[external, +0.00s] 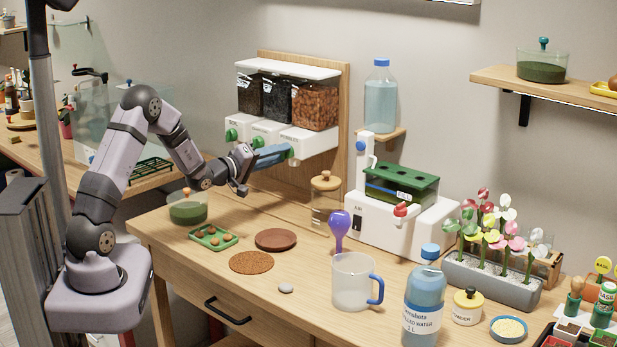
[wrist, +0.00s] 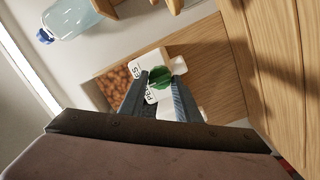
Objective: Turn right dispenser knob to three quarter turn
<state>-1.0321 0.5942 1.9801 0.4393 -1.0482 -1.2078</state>
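The white dispenser (external: 305,142) holds three clear bins, with brown pebbles in the right bin. Green knobs show at the left (external: 231,134) and middle (external: 257,141) of its front. The right knob is mostly hidden by my gripper in the external view. In the wrist view, the green right knob (wrist: 160,78) sits between my gripper's (wrist: 160,75) two fingertips, beside the white label. My gripper (external: 288,153) reaches the right unit from the left. The knob nearly fills the gap between the fingers, but I cannot tell whether both fingers touch it.
A corked jar (external: 325,198) stands below the dispenser. A clear bottle with a blue cap (external: 380,97) stands on a small shelf (external: 384,137) to the right. On the table (external: 200,265) are a green tray (external: 213,237), a brown saucer (external: 276,240) and a glass mug (external: 352,283).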

